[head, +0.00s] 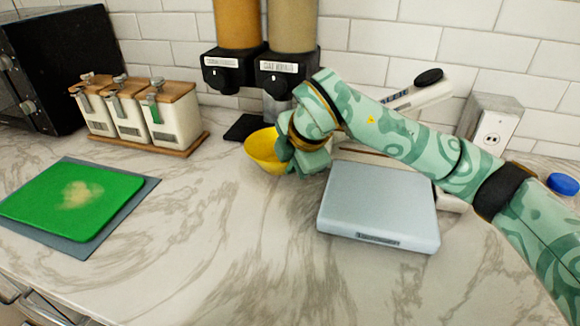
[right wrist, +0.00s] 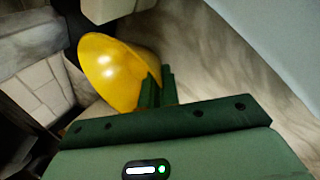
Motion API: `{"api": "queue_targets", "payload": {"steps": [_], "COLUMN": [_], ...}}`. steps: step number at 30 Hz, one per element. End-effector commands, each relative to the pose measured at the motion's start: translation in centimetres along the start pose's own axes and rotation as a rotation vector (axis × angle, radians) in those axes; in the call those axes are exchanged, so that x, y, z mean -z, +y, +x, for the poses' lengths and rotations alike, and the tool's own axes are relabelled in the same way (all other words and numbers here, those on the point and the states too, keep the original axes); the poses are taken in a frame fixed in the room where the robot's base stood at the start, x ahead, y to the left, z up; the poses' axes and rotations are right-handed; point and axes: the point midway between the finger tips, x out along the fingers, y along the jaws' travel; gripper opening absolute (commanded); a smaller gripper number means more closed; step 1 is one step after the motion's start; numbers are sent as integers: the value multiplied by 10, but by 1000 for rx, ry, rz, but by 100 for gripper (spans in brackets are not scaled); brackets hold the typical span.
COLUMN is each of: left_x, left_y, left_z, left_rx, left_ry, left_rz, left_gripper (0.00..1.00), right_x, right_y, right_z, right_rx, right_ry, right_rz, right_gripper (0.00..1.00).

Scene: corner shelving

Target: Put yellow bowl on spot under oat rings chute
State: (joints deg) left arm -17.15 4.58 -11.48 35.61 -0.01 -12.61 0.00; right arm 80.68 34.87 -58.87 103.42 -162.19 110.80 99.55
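The yellow bowl (head: 261,152) is in front of the two dispensers in the head view. My right gripper (head: 288,154) is at the bowl's right side. In the right wrist view, the green fingers (right wrist: 157,92) are close together at the rim of the bowl (right wrist: 115,72), seemingly pinching it. I cannot tell whether the bowl touches the counter. The right dispenser (head: 281,70) has pale contents and a label that seems to read oat rings. The spot under its chute is mostly hidden by the bowl and my right arm. My left gripper is not in view.
The left dispenser (head: 225,72) has orange contents and a dark base (head: 243,127). A grey-blue scale-like box (head: 380,205) sits under my right forearm. Canisters (head: 130,110) on a wooden tray and a green board (head: 70,198) are at left. The front-middle counter is clear.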

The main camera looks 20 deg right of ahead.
Motion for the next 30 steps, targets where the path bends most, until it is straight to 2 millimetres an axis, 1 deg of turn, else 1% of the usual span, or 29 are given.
{"api": "queue_targets", "payload": {"steps": [1, 6, 7, 8, 9, 17, 19, 20, 23, 30], "left_x": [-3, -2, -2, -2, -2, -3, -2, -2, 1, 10], "left_y": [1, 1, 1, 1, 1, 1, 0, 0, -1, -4], "left_z": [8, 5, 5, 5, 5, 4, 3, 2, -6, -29], "left_rx": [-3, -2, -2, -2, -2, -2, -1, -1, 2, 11], "left_ry": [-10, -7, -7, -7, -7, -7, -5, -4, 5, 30], "left_rz": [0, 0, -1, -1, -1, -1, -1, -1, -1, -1], "left_gripper": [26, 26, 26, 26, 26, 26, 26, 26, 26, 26], "right_x": [-2, -3, -3, -3, -3, -3, -3, -3, -3, -3], "right_y": [-1, 1, 0, 0, 0, 1, 1, 2, 3, 4], "right_z": [9, 4, 4, 4, 4, 4, 0, -3, -21, -80], "right_rx": [-2, -4, -2, -2, -2, -3, -4, -5, -8, -11], "right_ry": [1, 0, 0, 0, 0, 0, 0, -1, -2, -2], "right_rz": [2, 1, 2, 2, 2, 1, 1, 1, 1, -1], "right_gripper": [0, 0, 6, 14, 25, 25, 25, 25, 25, 25]}}
